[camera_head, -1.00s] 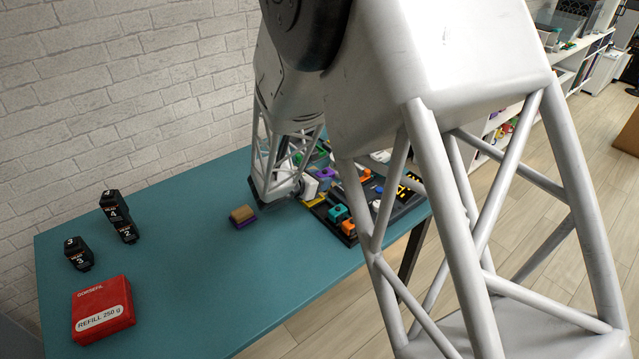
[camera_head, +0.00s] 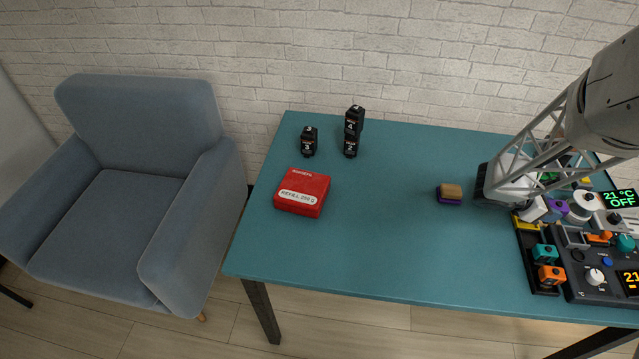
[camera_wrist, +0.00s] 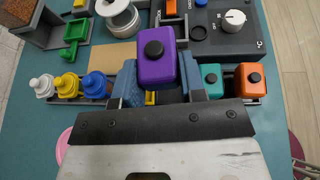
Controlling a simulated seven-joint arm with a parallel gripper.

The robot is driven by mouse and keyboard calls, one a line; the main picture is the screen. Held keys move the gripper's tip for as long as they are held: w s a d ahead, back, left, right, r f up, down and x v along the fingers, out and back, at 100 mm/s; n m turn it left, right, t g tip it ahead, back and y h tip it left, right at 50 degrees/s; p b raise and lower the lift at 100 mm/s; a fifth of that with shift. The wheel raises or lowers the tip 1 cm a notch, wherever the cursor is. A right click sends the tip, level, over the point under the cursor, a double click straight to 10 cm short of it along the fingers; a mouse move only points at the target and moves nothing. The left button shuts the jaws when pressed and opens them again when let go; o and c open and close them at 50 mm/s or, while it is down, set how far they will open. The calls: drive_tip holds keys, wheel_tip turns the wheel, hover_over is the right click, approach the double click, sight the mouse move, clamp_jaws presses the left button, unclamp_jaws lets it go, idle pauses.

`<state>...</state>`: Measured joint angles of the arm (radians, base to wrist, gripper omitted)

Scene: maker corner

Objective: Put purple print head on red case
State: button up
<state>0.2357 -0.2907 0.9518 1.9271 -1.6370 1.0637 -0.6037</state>
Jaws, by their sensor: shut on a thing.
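The purple print head (camera_wrist: 157,60) has a black round knob and sits between the fingers of my gripper (camera_wrist: 160,90) in the wrist view. My gripper is shut on it. In the head view the purple print head (camera_head: 557,207) shows small beside my gripper (camera_head: 545,210), over the cluttered right side of the table. The red case (camera_head: 308,184), with a white "REFILL 250 g" label, lies flat on the left part of the table, well away from my gripper. Its top looks bare. The wrist view does not show it.
A teal head (camera_wrist: 211,80) and an orange head (camera_wrist: 250,80) stand in a rack by a control box (camera_wrist: 222,40). Several bottles (camera_wrist: 67,84) stand left. A brown-and-purple block (camera_head: 449,193) and black numbered blocks (camera_head: 309,141) stand on the teal table (camera_head: 390,230).

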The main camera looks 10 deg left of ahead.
drive_tip(key=w+a+n+t+y, duration=0.3)
drive_tip(key=a+n+t, duration=0.3)
drive_tip(key=a, duration=2.3)
drive_tip(key=s+a+n+t+y, duration=0.2)
drive_tip(key=s+a, duration=0.4)
drive_tip(key=a, duration=0.7)
drive_tip(key=s+a+n+t+y, duration=0.3)
drive_tip(key=s+a, duration=0.3)
drive_tip(key=a, duration=0.7)
drive_tip(key=shift+s+n, duration=0.4)
drive_tip(key=shift+n, duration=0.3)
drive_tip(key=shift+f, duration=0.1)
drive_tip(key=w+a, duration=0.2)
drive_tip(key=w, duration=0.2)
drive_tip(key=w+a+f, duration=0.1)
drive_tip(key=w+a, duration=0.2)
drive_tip(key=w, duration=0.2)
drive_tip(key=w+a, duration=0.3)
drive_tip(key=w, duration=0.1)
drive_tip(key=shift+w+a+f, duration=0.1)
drive_tip(key=shift+w+f, duration=0.15)
drive_tip(key=shift+w, duration=0.15)
